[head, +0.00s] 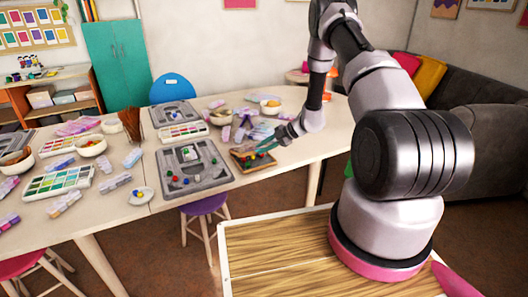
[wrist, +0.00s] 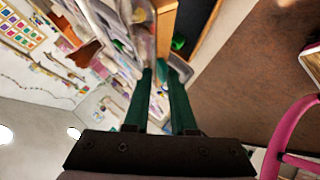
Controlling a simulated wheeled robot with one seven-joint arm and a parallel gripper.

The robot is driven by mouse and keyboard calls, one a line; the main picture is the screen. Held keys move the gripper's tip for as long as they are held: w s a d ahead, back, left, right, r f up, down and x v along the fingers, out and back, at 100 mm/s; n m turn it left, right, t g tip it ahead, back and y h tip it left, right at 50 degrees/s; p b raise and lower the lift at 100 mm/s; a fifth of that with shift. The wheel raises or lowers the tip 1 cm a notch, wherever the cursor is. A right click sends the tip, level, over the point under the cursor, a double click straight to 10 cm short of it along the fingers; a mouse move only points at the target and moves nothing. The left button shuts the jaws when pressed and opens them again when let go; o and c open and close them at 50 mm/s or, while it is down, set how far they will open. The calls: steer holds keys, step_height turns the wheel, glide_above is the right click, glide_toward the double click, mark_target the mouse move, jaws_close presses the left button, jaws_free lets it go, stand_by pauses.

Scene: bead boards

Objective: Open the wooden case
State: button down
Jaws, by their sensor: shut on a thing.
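The wooden case (head: 238,153) is a small brown box near the table's front edge, right of the grey bead board, in the head view. Small red and green spots show at its top, partly covered by my gripper. My gripper (head: 267,146) reaches it from the right with its green fingers. In the wrist view, an orange-brown wooden edge of the case (wrist: 166,28) and a dark panel lie just beyond the fingertips. My gripper (wrist: 164,68) is shut on a part of the case there; the contact is small and hard to make out. How far the lid is open I cannot tell.
The grey bead board (head: 205,178) with loose beads lies left of the case. A second board (head: 172,113), bowls and several bead tubes crowd the table behind. A purple stool (head: 204,205) stands below the front edge. Floor right of the table is free.

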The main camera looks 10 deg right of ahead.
steer(key=shift+w+a+r+m+g+h, duration=0.15)
steer(key=shift+w+r+m+g, duration=0.15)
steer(key=shift+w+r, duration=0.35)
steer(key=shift+w+a+r+m+g+h, duration=0.15)
steer(key=shift+w+r+g, duration=0.25)
steer(key=shift+r, duration=0.45)
steer(key=shift+d, duration=0.1)
steer(key=shift+w+a+r+m+g, duration=0.3)
steer(key=shift+w+r+m+g, duration=0.05)
steer(key=shift+w+r+g, duration=0.45)
steer(key=shift+w+r+h, duration=0.3)
steer(key=shift+w+r, duration=0.15)
steer(key=shift+r, duration=0.05)
steer(key=shift+f, duration=0.1)
